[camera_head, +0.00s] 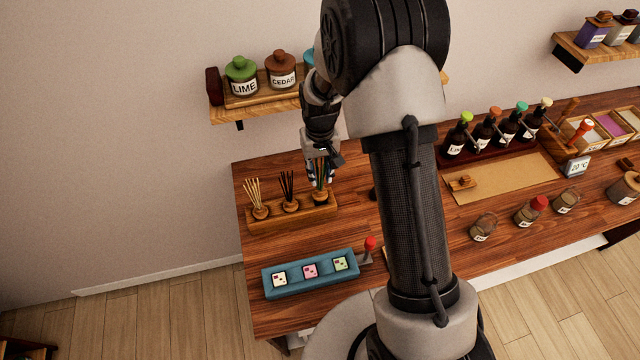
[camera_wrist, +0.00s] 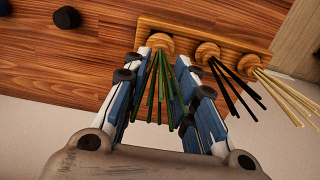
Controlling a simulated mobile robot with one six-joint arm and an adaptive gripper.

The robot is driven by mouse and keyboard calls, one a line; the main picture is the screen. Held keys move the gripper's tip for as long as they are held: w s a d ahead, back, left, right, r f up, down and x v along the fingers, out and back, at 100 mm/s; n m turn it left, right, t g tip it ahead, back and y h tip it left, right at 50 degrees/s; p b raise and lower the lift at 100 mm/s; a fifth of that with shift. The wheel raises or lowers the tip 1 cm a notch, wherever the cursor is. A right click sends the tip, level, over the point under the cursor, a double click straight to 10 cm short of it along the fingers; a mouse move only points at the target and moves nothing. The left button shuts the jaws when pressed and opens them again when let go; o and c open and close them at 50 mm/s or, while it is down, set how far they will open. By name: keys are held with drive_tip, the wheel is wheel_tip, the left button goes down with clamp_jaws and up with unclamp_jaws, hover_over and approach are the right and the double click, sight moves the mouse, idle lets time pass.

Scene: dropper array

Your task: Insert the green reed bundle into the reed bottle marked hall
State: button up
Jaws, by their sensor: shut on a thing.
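The green reed bundle (camera_wrist: 166,88) stands in the first seat of a wooden rack (camera_wrist: 228,40), with its round wooden base at the rack. My gripper (camera_wrist: 163,74) is shut on the green reed bundle, with blue-sided fingers on both sides of the reeds. In the head view my gripper (camera_head: 321,168) is over the right end of the rack (camera_head: 293,217), partly hiding the bundle. No label reading hall is legible. Several small jars, one a clear jar (camera_head: 483,228), stand on the right of the table, with labels too small to read.
Black reeds (camera_head: 288,186) and tan reeds (camera_head: 255,195) stand left of the green ones. A blue tray (camera_head: 268,287) with cards lies in front. Dark bottles (camera_head: 456,138) stand at the back right. Shelf jars (camera_head: 242,76) are behind my arm.

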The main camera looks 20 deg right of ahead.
sight(320, 161)
drive_tip(key=shift+r+p, duration=1.8)
drive_tip(key=shift+r, duration=1.4)
drive_tip(key=shift+f, duration=0.15)
